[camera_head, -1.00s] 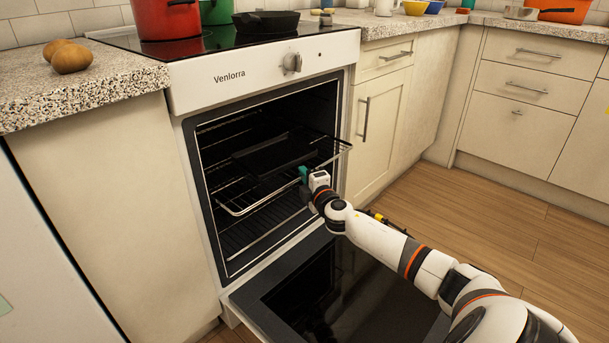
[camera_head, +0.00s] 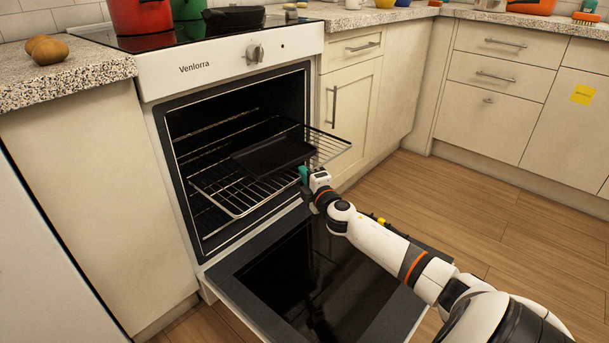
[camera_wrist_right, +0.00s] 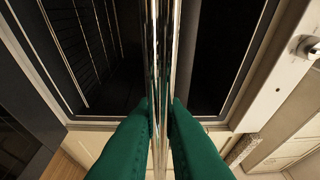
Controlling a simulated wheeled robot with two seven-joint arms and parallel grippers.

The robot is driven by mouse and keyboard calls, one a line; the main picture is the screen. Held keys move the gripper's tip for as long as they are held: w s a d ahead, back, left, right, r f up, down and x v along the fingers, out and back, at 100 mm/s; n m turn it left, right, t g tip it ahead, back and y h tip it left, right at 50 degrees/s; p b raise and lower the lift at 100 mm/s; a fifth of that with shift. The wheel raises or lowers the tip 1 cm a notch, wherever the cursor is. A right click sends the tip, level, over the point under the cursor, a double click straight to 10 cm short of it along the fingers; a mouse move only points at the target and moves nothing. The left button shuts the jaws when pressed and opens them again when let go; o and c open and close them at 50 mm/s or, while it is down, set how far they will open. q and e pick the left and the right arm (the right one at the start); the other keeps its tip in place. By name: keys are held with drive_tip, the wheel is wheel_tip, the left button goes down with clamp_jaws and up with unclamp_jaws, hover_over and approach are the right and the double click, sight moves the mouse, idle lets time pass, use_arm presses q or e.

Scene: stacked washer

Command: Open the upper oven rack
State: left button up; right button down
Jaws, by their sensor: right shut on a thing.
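The upper oven rack (camera_head: 218,201) is a chrome wire shelf that sticks out of the open oven (camera_head: 185,128) toward me. A dark baking tray (camera_head: 272,156) lies on it. My right gripper (camera_head: 304,174) is at the rack's front edge. In the right wrist view its green fingers (camera_wrist_right: 160,125) are shut on the rack's front bar (camera_wrist_right: 159,60), one on each side. A lower rack shows inside the oven, partly hidden by the upper one. My left gripper is in neither view.
The oven door (camera_head: 330,285) is folded down below the rack and my right arm. Pots and a black pan (camera_head: 233,17) stand on the hob above. Cabinets (camera_head: 352,115) flank the oven at the right. Wooden floor (camera_head: 450,195) is free at the right.

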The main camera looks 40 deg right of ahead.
drive_tip(key=c, duration=1.5)
unclamp_jaws()
drive_tip(key=shift+s, duration=0.15)
drive_tip(key=p+v, duration=0.3)
drive_tip(key=v, duration=0.8)
drive_tip(key=shift+s+a, duration=0.15)
drive_tip(key=shift+s, duration=0.2)
